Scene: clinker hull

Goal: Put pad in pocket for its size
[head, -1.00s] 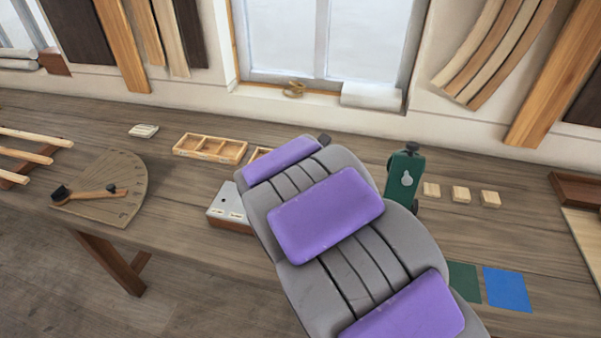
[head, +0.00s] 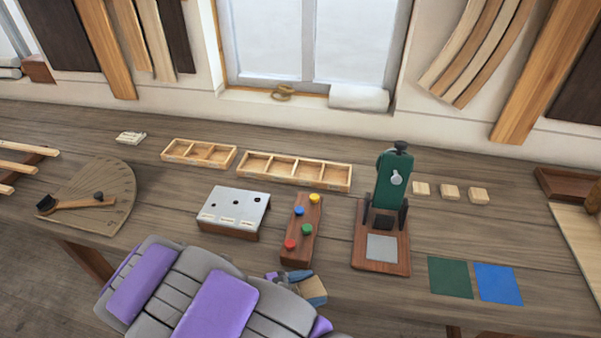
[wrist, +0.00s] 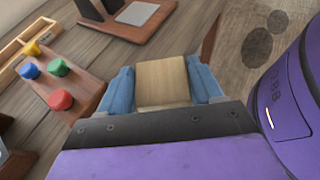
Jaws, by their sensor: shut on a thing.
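My gripper (wrist: 163,84) is shut on a light wooden pad (wrist: 161,80), with one blue finger on each side of it. In the head view the pad (head: 313,290) shows at the front edge of the bench, below the board of coloured knobs. Two wooden trays stand at the back of the bench: a shorter pocket tray (head: 198,165) and a longer one (head: 295,182) divided into several pockets. The pockets look empty. The gripper is in front of the trays and apart from them.
A grey-topped box (head: 233,220) with dark holes and labels and a knob board (head: 302,240) stand between gripper and trays. A green press (head: 393,180) on a wooden base is to the right. Three small wooden blocks (head: 450,191) and green and blue squares (head: 498,283) lie right.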

